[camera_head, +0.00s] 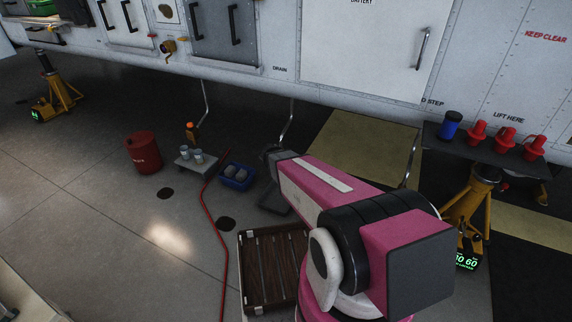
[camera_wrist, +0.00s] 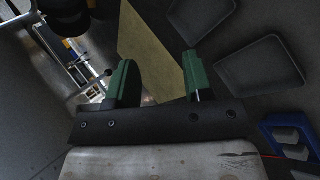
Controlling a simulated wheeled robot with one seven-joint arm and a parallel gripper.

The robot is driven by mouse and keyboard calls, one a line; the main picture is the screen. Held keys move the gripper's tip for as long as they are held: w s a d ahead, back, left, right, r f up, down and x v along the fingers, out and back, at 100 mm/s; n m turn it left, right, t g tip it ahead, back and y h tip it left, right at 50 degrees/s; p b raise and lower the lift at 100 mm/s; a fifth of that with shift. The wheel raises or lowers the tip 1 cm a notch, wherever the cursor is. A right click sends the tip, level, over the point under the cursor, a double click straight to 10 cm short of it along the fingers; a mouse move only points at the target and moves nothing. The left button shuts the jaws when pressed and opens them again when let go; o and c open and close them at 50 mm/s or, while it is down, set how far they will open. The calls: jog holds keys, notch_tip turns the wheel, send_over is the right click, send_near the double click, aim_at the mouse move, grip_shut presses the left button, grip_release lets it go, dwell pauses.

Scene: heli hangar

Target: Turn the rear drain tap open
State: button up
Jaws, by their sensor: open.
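A brass-coloured tap-like fitting (camera_head: 168,46) sits on the white helicopter side (camera_head: 345,45) at the upper left of the head view. The word DRAIN is painted low on the panel to its right, near the lower edge. I cannot tell whether this fitting is the rear drain tap, or its handle position. My gripper (camera_wrist: 160,78) shows in the wrist view with two green fingers spread apart and nothing between them. It points toward the dark floor with a yellow stripe. In the head view, my pink arm reaches below the helicopter, and the fingers cannot be made out there.
A red bin (camera_head: 143,153), a small grey stand (camera_head: 194,166) with cups, a blue crate (camera_head: 236,177) and a wooden-slatted crate (camera_head: 272,268) stand on the floor. A red hose (camera_head: 222,240) runs past them. Yellow jacks (camera_head: 468,212) stand under the helicopter. A dark shelf (camera_head: 495,146) holds red plugs.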

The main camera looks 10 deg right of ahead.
jog(key=w+a+f+n+t+h, duration=0.4)
jog(key=w+a+f+t+h, duration=0.4)
jog(key=w+a+f+t, duration=0.5)
jog(key=w+d+r, duration=0.1)
jog(key=w+d, duration=0.1)
jog(key=d, duration=0.1)
jog(key=w+d+r+g, duration=0.1)
jog(key=w+d, duration=0.1)
jog(key=d, duration=0.2)
jog(key=w+d+g, duration=0.1)
jog(key=w+d, duration=0.1)
jog(key=d, duration=0.2)
jog(key=shift+w+d+r, duration=0.15)
jog(key=shift+w+r, duration=0.05)
jog(key=shift+r, duration=0.2)
grip_shut()
